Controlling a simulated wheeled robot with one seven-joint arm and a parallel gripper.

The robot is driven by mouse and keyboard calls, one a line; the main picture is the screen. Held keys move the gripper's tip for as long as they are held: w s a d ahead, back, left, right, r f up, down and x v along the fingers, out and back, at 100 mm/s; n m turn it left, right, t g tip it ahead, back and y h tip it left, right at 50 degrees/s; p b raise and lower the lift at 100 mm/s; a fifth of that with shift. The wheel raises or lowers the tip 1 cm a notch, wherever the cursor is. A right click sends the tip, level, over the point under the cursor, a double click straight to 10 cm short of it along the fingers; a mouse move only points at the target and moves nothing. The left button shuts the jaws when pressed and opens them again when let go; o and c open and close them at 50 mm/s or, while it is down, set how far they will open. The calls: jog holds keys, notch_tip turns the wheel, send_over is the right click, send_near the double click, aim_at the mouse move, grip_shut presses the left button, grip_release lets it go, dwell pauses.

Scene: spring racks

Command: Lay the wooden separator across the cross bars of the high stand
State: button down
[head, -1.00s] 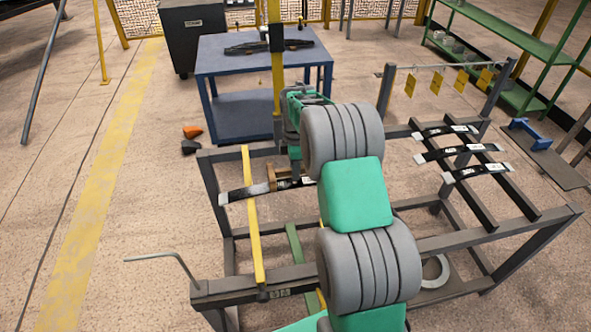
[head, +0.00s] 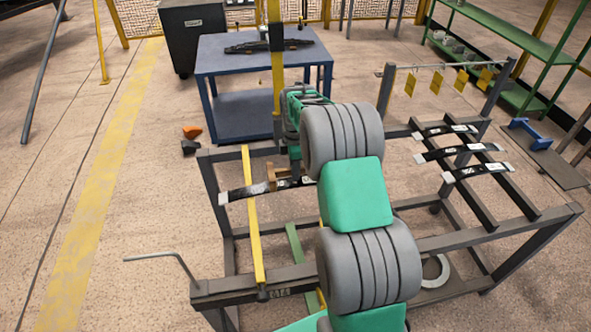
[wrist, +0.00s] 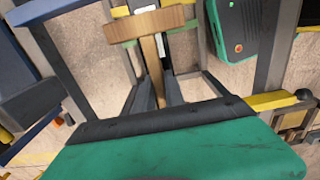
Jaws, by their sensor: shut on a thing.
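The wooden separator (wrist: 153,58) is T-shaped in the wrist view, with a broad crosspiece and a stem between my fingers. My gripper (wrist: 158,92) is shut on that stem. In the head view the separator (head: 278,173) shows only as a small brown piece beside my gripper (head: 292,170), which my arm partly hides. It appears just above a dark leaf spring (head: 243,192); I cannot tell whether they touch. The grey stand (head: 235,290) has a yellow cross bar (head: 252,215) on the left and dark cross bars (head: 468,205) on the right.
Several leaf springs (head: 455,152) lie across the right-hand bars. A blue table (head: 225,62) stands behind with a dark spring on it. A thin bent rod (head: 160,256) juts from the stand's front left corner. Yellow tags (head: 436,83) hang at the back right.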

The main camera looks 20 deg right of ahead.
jog(key=shift+f+b, duration=0.7)
jog(key=shift+f, duration=0.5)
jog(key=c, duration=1.3)
grip_release()
notch_tip(320, 180, up, 8)
jog(key=shift+f+b, duration=0.1)
jog(key=shift+b, duration=0.35)
